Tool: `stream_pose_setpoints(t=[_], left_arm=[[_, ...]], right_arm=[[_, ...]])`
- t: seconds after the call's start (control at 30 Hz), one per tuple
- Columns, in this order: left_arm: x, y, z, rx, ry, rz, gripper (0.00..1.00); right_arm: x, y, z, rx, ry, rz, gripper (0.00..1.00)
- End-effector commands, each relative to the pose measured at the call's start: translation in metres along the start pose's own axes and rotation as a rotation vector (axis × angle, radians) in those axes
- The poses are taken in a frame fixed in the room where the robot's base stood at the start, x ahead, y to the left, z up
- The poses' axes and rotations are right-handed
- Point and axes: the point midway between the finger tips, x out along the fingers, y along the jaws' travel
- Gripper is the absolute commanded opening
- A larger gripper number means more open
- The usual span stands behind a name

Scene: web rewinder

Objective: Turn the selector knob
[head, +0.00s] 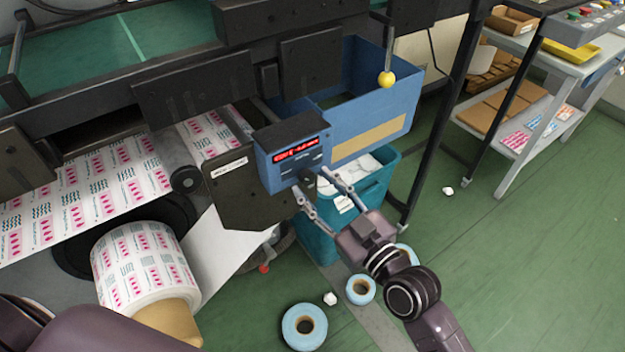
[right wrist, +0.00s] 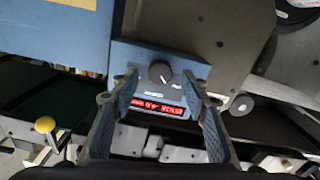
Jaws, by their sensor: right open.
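The selector knob (right wrist: 160,72) is a small round black knob with a light pointer mark. It sits on a blue control box (head: 281,157) beside a lit red display (head: 296,150). The box also shows in the right wrist view (right wrist: 200,69). My right gripper (head: 312,181) is open in front of the box face, its fingers pointing at it. In the right wrist view its two fingertips (right wrist: 160,82) stand on either side of the knob, with visible gaps. In the head view the knob is small and hard to make out. My left gripper is out of view.
A dark plate (head: 238,190) stands left of the box, near a printed label roll (head: 145,268). A blue bin (head: 375,130) and a teal waste bin (head: 330,225) are behind my right gripper. A yellow ball handle (head: 387,79) hangs above. Blue rolls (head: 304,327) lie on the floor.

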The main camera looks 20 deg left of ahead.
Motion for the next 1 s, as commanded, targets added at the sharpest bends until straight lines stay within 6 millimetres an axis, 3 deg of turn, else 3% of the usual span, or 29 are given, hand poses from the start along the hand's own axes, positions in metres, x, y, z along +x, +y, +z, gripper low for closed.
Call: stream_pose_setpoints(t=[0.2,0.47,0.83,1.0], left_arm=[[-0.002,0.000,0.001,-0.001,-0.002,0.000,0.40],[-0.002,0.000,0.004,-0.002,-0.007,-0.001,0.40],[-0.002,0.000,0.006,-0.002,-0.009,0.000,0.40],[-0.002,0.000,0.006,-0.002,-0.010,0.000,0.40]], right_arm=[[0.017,0.000,0.000,0.000,0.000,0.000,0.42],[0.018,0.000,0.001,0.001,-0.002,0.000,0.42],[0.018,0.000,0.001,0.001,-0.002,0.001,0.01],[0.018,0.000,0.001,0.008,-0.002,0.001,0.00]])
